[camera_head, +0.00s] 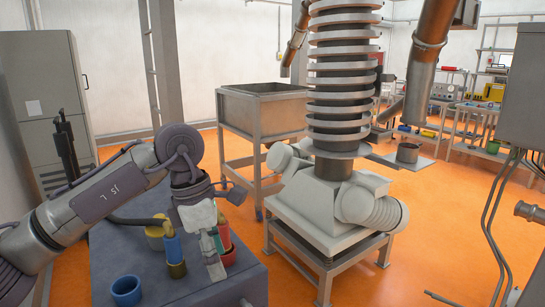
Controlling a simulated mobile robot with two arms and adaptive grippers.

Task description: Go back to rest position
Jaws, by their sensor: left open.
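My left arm comes in from the left. Its gripper (213,250) points down over the dark grey worktop (200,289), with its pale fingers open. The fingers are close to a red and green piece (226,246) on their right and a blue and yellow cylinder (173,250) on their left. I cannot tell whether they touch either one. I see nothing clearly held. The gripper partly hides the red and green piece. My right gripper is not in view.
A blue cup (126,290) and a yellow cup (155,236) stand on the worktop. A grey machine with a ringed column (342,75) stands to the right, near a steel bin (262,107). A grey cabinet (45,90) is at the back left. Orange floor is open at the right.

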